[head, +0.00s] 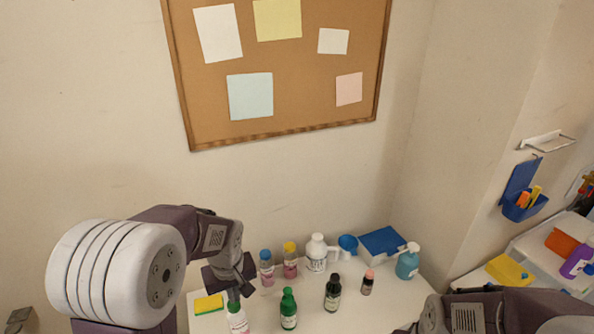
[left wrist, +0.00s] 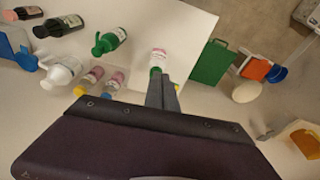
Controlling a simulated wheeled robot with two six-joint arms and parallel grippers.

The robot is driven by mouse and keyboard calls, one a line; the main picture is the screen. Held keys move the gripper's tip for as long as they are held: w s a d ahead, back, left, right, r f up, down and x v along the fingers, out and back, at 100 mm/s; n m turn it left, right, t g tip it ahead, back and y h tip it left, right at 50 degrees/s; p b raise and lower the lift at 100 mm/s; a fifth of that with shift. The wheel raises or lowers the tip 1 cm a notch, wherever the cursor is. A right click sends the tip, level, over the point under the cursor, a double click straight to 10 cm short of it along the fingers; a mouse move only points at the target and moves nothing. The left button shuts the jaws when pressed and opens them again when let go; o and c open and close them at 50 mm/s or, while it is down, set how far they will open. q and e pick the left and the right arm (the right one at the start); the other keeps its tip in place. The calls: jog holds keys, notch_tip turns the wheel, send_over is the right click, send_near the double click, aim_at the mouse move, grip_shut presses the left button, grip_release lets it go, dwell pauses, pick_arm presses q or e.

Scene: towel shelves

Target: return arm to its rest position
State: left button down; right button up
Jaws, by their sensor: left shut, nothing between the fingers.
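My left gripper (head: 234,292) hangs above the left part of the white table, fingers pointing down. Its fingers are shut with nothing between them, as the left wrist view (left wrist: 162,92) also shows.
A corkboard (head: 300,75) hangs on the wall behind. The air above the bottles is free.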

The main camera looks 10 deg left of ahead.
pick_arm(q)
jog(key=s+d+f+m+b, duration=0.2)
jog(key=s+f+m+b, duration=0.1)
jog(key=f, duration=0.3)
jog(key=s+d+f+m+h+b, duration=0.1)
jog(key=s+d+f+m+b, duration=0.1)
jog(key=s+f+m+b, duration=0.2)
notch_tip(320, 180, down, 3)
jog(key=shift+s+d+r+b, duration=0.1)
jog(key=shift+s+d+b, duration=0.3)
jog(key=shift+s+b, duration=0.55)
jog(key=shift+s, duration=0.2)
